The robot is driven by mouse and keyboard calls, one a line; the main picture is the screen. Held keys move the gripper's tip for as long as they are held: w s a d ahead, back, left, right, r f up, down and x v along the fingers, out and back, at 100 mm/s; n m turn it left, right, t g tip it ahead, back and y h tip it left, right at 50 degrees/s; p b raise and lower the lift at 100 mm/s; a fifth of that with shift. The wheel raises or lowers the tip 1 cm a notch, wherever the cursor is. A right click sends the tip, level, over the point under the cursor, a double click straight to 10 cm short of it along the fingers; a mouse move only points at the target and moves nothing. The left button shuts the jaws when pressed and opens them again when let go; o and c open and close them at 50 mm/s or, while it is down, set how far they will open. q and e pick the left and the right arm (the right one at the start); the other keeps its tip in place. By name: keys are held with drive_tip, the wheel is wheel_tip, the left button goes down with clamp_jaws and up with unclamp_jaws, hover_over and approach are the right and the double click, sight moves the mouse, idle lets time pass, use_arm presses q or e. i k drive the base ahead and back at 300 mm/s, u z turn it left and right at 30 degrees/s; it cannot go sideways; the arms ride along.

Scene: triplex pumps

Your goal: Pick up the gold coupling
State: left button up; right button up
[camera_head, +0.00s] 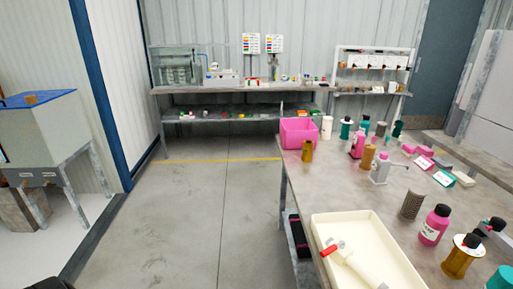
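A short gold cylinder (308,151), which looks like the gold coupling, stands upright near the far left corner of the right-hand table (315,188), just in front of a pink bin (299,133). A second, tan-gold cylinder (368,157) stands farther right among bottles. I cannot tell for certain from its shape which of the two is the coupling.
A cream tray (326,258) holding a white tool with a red part lies at the table's near edge. Bottles, including a magenta one (433,227) and a gold one (461,259), crowd the right side. A grey mesh cylinder (411,205) stands between. Open floor (200,215) lies left.

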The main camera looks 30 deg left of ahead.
sight(307, 156)
drive_tip(key=u, duration=0.6)
drive_tip(key=k, duration=1)
drive_tip(key=u, duration=1.15)
drive_tip(key=i, duration=2.4)
drive_tip(key=z, duration=3)
